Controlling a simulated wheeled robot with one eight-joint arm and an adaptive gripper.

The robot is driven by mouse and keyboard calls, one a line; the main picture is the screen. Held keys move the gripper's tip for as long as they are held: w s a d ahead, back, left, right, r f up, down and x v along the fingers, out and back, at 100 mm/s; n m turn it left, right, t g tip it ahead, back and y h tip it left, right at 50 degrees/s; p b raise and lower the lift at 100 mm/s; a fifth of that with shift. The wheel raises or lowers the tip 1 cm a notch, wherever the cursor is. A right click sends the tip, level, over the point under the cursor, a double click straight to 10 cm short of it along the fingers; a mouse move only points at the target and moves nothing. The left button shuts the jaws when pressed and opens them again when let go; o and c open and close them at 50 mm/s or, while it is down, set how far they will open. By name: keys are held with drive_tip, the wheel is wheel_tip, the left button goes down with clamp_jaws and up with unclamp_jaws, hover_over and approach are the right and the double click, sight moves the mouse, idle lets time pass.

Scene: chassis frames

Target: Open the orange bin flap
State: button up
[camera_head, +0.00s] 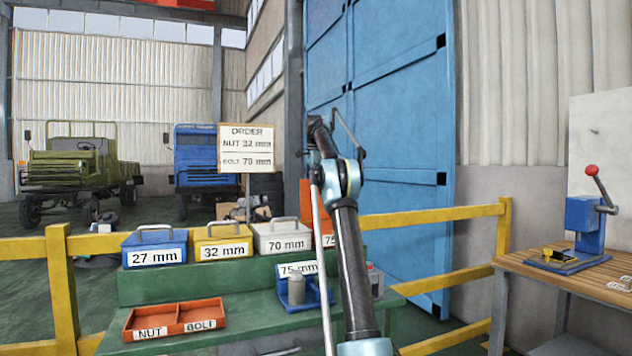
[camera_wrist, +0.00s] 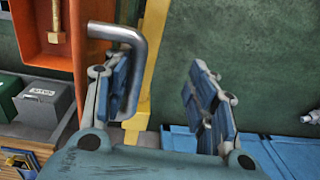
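In the head view an upright orange panel (camera_head: 306,197) stands left of my arm, just right of the 70 mm bin. Below it, an orange front with a partly hidden 75 label (camera_head: 329,241) shows behind my arm. In the wrist view, orange walls (camera_wrist: 80,50) show at the upper left, with a brass bolt (camera_wrist: 54,22) against them. A bent grey metal handle (camera_wrist: 136,60) extends beside and partly behind the left finger of my gripper (camera_wrist: 160,90). The fingers are wide apart. I cannot tell whether the left finger touches the handle. My fingertips are hidden in the head view.
A blue 27 mm bin (camera_head: 154,248), yellow 32 mm bin (camera_head: 222,243) and grey 70 mm bin (camera_head: 283,238) stand on the green bench (camera_head: 240,325). An orange NUT/BOLT tray (camera_head: 174,319) is in front. Yellow railings (camera_head: 430,215) run behind; a wooden table (camera_head: 590,272) is right.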

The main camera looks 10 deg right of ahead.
drive_tip(key=o, duration=0.4)
drive_tip(key=shift+w+f, duration=0.65)
drive_tip(key=shift+w, duration=0.2)
drive_tip(key=shift+o, duration=1.2)
drive_tip(key=shift+w+d+f, duration=0.1)
drive_tip(key=shift+s+d+r, duration=0.25)
drive_tip(key=shift+s+r, duration=0.45)
drive_tip(key=shift+s, duration=0.1)
drive_tip(key=c, duration=0.7)
